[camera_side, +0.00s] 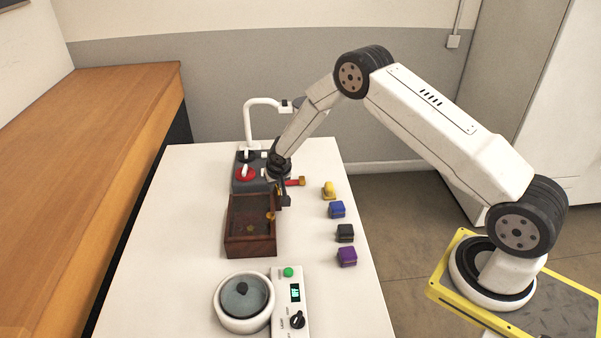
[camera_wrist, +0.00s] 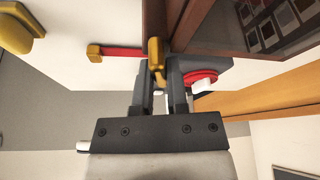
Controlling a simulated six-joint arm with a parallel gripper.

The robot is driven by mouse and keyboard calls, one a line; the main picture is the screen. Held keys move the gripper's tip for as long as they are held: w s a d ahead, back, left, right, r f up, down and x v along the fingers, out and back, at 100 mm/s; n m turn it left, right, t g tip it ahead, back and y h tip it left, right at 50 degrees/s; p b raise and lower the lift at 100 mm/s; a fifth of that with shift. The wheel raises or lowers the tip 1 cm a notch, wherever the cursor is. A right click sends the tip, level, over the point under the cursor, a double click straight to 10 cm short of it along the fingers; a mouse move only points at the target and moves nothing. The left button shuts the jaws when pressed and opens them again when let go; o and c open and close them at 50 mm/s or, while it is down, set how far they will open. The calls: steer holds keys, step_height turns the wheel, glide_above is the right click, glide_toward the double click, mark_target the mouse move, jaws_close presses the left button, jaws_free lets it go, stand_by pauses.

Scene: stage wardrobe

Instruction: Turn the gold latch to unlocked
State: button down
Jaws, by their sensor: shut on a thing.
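The dark brown wooden box (camera_side: 251,246) sits in the middle of the white table in the side view, and its wall (camera_wrist: 190,22) shows close up in the wrist view. The gold latch (camera_wrist: 156,60) is at the edge of the box, between the fingers of my gripper (camera_wrist: 160,82). My gripper is shut on the latch, and the fingers hide part of it. In the side view my gripper (camera_side: 283,200) is at the far right part of the box, and the grasp is too small to make out there.
A grey unit with a red round part (camera_side: 245,174) stands behind the box. A red bar with a gold end (camera_side: 295,182) is close to my gripper. Yellow (camera_side: 329,190), blue (camera_side: 337,210), black (camera_side: 345,233) and purple (camera_side: 347,257) objects line the right.

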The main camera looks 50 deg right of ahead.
steer(key=shift+n, duration=0.5)
steer(key=c, duration=0.6)
jaws_free()
steer(key=shift+c, duration=0.2)
steer(key=shift+m, duration=0.7)
